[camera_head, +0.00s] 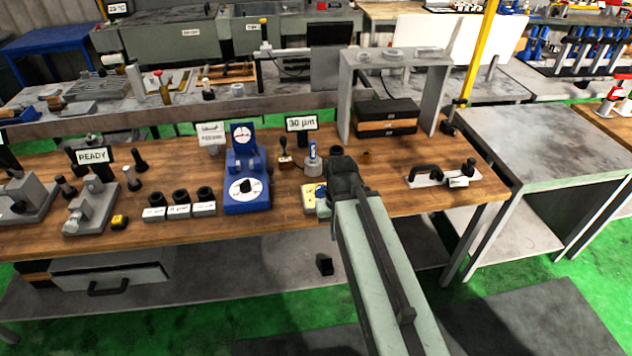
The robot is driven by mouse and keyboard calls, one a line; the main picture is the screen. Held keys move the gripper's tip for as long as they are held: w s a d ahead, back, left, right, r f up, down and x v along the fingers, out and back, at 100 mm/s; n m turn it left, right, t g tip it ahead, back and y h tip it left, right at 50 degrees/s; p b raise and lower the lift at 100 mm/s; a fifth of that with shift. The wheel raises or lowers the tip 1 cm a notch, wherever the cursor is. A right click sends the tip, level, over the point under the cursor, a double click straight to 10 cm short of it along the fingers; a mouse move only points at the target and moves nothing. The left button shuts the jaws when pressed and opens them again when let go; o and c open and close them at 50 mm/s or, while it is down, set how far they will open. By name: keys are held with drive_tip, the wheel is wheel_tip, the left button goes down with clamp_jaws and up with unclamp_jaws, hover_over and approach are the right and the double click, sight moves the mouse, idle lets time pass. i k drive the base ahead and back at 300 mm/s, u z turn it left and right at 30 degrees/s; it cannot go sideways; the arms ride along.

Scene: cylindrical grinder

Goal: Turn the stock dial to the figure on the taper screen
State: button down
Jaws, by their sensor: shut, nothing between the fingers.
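A blue gauge (240,208) stands on the wooden bench left of centre. Its lower face is a white dial (238,193) with a dark knob (245,186), which I take as the stock dial; its pointer setting is too small to read.
Several black knobs on labelled blocks (180,210) stand left of the gauge. A READY screen (93,156) is farther left. A grey stand (345,95) rises behind my arm. The bench's front strip is clear.

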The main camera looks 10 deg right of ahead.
sight(319, 192)
drive_tip(key=i, duration=0.8)
drive_tip(key=u, duration=0.4)
drive_tip(key=k, duration=1.35)
drive_tip(key=u, duration=1.1)
drive_tip(key=i, duration=1.55)
drive_tip(key=z, duration=0.3)
